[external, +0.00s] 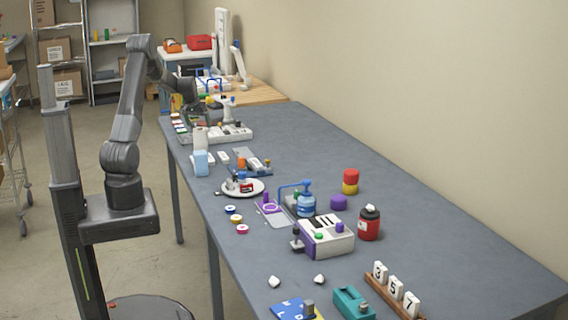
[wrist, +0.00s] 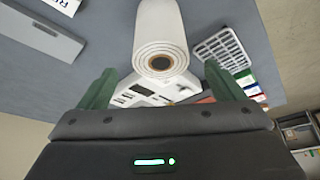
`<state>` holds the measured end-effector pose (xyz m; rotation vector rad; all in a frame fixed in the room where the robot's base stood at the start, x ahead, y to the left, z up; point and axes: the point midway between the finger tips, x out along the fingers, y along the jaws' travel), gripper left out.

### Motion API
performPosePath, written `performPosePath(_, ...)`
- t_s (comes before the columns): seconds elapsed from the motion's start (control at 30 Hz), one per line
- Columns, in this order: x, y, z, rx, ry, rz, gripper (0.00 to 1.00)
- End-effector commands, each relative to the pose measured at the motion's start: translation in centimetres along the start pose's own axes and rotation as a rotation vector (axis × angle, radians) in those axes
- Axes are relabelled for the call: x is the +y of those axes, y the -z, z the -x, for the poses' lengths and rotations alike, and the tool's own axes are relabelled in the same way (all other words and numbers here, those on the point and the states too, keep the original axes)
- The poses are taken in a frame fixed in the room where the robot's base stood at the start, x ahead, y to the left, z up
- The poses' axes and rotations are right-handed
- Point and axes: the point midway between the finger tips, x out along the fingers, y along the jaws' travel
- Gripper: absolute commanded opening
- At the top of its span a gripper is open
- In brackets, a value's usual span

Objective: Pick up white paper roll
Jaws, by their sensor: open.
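The white paper roll (wrist: 160,38) is at the top middle of the wrist view, its round end with a brown core facing the camera. My gripper (wrist: 157,88) is open, with one green finger at each side in the wrist view. The roll lies beyond and between the fingers, and I see no contact. In the external view my arm reaches over the far end of the long table (external: 330,160). The gripper tips there are hard to make out among the objects, and I cannot single out the roll.
A white device (wrist: 150,93) with dark slots is just behind the roll's end. A white grid rack (wrist: 222,50) is to its right, and a grey panel (wrist: 40,33) to its left. Several small items crowd the table's near half. The table's right side is largely clear.

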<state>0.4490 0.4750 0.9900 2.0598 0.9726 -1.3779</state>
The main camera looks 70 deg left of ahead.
Motion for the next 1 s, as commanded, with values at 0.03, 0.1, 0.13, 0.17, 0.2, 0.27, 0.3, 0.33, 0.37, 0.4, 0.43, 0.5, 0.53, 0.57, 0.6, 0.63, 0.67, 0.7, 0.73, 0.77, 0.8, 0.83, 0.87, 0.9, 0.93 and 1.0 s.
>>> performPosePath(0.03,0.0,0.0,-0.7,-0.003,-0.001,0.0,0.88)
performPosePath(0.1,0.0,0.0,-1.5,-0.001,-0.001,0.0,0.88)
performPosePath(0.13,0.0,0.0,-1.8,-0.001,-0.001,0.0,0.88)
performPosePath(0.17,0.0,0.0,-2.0,-0.001,-0.001,0.0,0.88)
performPosePath(0.2,0.0,0.0,-2.2,-0.001,-0.001,-0.001,0.88)
performPosePath(0.27,0.0,0.0,-2.4,0.0,-0.001,-0.001,0.88)
performPosePath(0.3,0.0,0.0,-2.6,0.0,-0.001,-0.001,0.88)
performPosePath(0.33,0.0,0.0,-2.7,-0.001,-0.001,-0.001,0.88)
performPosePath(0.37,0.0,0.0,-2.9,-0.001,-0.001,-0.001,0.88)
performPosePath(0.4,0.0,-0.1,-3.3,-0.002,-0.001,-0.001,0.88)
performPosePath(0.43,0.0,-0.1,-3.6,-0.003,-0.001,-0.001,0.88)
performPosePath(0.5,-0.1,-0.3,-4.5,-0.003,-0.001,-0.001,0.88)
performPosePath(0.53,-0.1,-0.3,-4.9,-0.004,-0.001,-0.001,0.88)
performPosePath(0.57,-0.1,-0.4,-5.3,-0.004,-0.001,-0.001,0.88)
performPosePath(0.6,-0.1,-0.4,-5.8,-0.003,-0.001,-0.001,0.88)
performPosePath(0.63,-0.1,-0.4,-6.2,-0.002,-0.001,-0.001,0.88)
performPosePath(0.67,-0.1,-0.4,-6.5,-0.002,-0.001,-0.001,0.88)
performPosePath(0.7,-0.1,-0.4,-6.9,-0.002,-0.001,-0.001,0.88)
performPosePath(0.73,-0.1,-0.4,-7.1,-0.001,0.0,-0.001,0.88)
performPosePath(0.77,-0.1,-0.3,-7.3,0.0,0.0,-0.001,0.88)
performPosePath(0.8,-0.1,-0.3,-7.5,0.001,0.0,-0.001,0.88)
performPosePath(0.83,-0.1,-0.3,-7.6,0.001,0.0,-0.001,0.88)
performPosePath(0.87,-0.1,-0.4,-7.6,0.001,0.0,-0.001,0.88)
performPosePath(0.9,-0.1,-0.4,-7.7,0.001,0.0,-0.001,0.88)
performPosePath(0.93,-0.1,-0.4,-7.7,0.001,0.0,-0.001,0.88)
performPosePath(1.0,-0.1,-0.4,-7.7,0.001,0.0,-0.001,0.88)
